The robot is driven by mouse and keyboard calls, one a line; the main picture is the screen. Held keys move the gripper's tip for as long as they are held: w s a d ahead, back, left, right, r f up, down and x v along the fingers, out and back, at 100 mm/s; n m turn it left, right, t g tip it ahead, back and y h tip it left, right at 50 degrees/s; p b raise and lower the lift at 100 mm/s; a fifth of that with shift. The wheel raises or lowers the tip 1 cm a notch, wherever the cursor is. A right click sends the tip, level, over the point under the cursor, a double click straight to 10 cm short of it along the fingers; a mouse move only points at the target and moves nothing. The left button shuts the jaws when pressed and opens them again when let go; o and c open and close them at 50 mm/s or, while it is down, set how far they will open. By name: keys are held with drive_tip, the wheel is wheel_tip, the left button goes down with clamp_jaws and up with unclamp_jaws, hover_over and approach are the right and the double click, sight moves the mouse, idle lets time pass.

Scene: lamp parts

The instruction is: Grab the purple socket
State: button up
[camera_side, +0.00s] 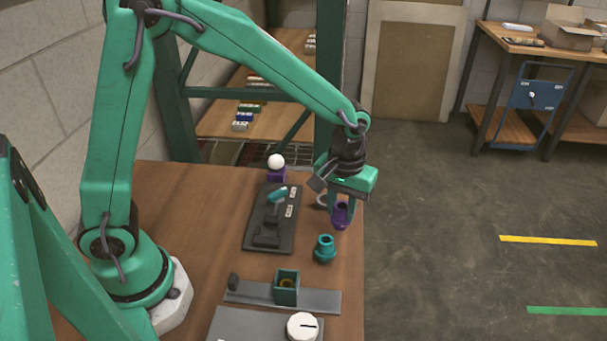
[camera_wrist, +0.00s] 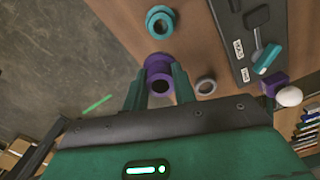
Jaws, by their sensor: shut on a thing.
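The purple socket (camera_side: 342,215) is near the right edge of the wooden table, below my gripper (camera_side: 340,203). In the wrist view the purple socket (camera_wrist: 158,63) shows its round opening between the two teal fingers of my gripper (camera_wrist: 160,82). My gripper is shut on it, and the fingers hide parts of its sides. I cannot tell whether its base touches the table. A teal socket (camera_side: 324,249) stands apart from it, toward the front; it also shows in the wrist view (camera_wrist: 160,20).
A white bulb (camera_side: 276,161) sits on a purple block. A green box (camera_side: 286,288) and a white disc (camera_side: 301,327) are in front.

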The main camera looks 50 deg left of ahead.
drive_tip(key=s+d+r, duration=0.4)
drive_tip(key=s+d, duration=0.1)
drive_tip(key=shift+s+d+r, duration=0.2)
drive_tip(key=shift+d+r, duration=0.1)
drive_tip(key=shift+d, duration=0.05)
drive_tip(key=shift+a, duration=0.15)
idle(0.3)
